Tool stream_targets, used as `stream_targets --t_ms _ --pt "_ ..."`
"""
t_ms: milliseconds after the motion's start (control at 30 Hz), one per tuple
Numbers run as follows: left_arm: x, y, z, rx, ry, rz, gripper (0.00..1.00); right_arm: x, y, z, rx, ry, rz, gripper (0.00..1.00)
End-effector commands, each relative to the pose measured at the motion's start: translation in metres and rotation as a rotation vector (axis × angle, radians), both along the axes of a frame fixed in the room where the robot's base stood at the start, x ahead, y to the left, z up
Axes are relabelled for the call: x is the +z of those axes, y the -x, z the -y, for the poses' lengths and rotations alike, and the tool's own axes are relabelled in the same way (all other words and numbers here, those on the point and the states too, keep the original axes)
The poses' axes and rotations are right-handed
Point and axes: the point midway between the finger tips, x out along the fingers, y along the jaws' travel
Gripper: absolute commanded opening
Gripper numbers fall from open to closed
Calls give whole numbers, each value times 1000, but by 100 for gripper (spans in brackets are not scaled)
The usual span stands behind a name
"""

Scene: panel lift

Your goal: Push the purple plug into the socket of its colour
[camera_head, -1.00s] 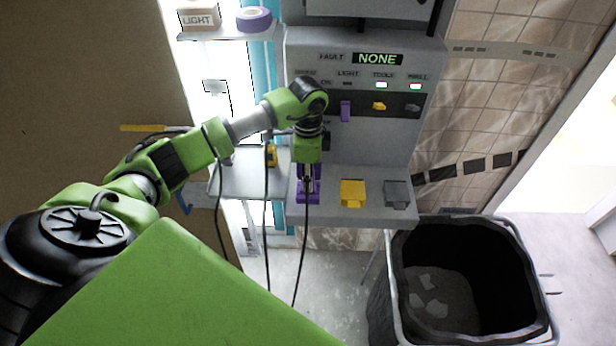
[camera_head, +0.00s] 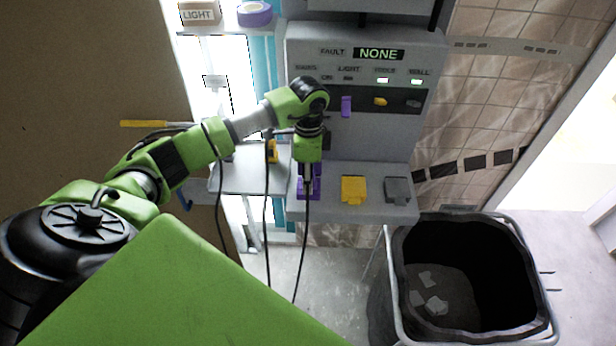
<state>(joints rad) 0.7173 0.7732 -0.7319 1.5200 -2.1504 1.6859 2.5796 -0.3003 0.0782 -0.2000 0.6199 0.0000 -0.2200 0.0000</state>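A purple block (camera_head: 315,188), which looks like the plug, is at the left end of the panel's grey lower ledge (camera_head: 330,210). My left gripper (camera_head: 308,182) points down onto it, and its dark fingers overlap the purple. The fingers hide part of the block, and I cannot tell whether they are closed on it. A smaller purple piece (camera_head: 346,106), possibly the socket, is on the dark strip of the panel above, right of my gripper. The two purple things are apart. My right gripper is not in view.
A yellow block (camera_head: 353,189) and a grey block (camera_head: 397,190) sit on the ledge to the right. Yellow (camera_head: 380,101) and grey (camera_head: 413,104) pieces share the dark strip. A black bin (camera_head: 390,300) stands below right. Black cables hang near my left arm.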

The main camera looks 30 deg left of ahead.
Motion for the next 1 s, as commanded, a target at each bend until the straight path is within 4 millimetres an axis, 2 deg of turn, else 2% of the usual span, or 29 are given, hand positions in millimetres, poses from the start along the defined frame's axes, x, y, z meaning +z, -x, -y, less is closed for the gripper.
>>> stream_targets --t_ms 33,233,600,800,1000 --pt "6 -6 -3 6 -3 19 42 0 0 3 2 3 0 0" --pt "28 -7 -4 7 -5 25 42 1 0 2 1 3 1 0" --pt "101 -2 -1 3 -2 14 42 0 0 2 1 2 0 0" --pt "119 1 0 2 -1 5 42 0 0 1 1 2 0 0" --pt "122 1 1 1 -1 3 42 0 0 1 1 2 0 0"
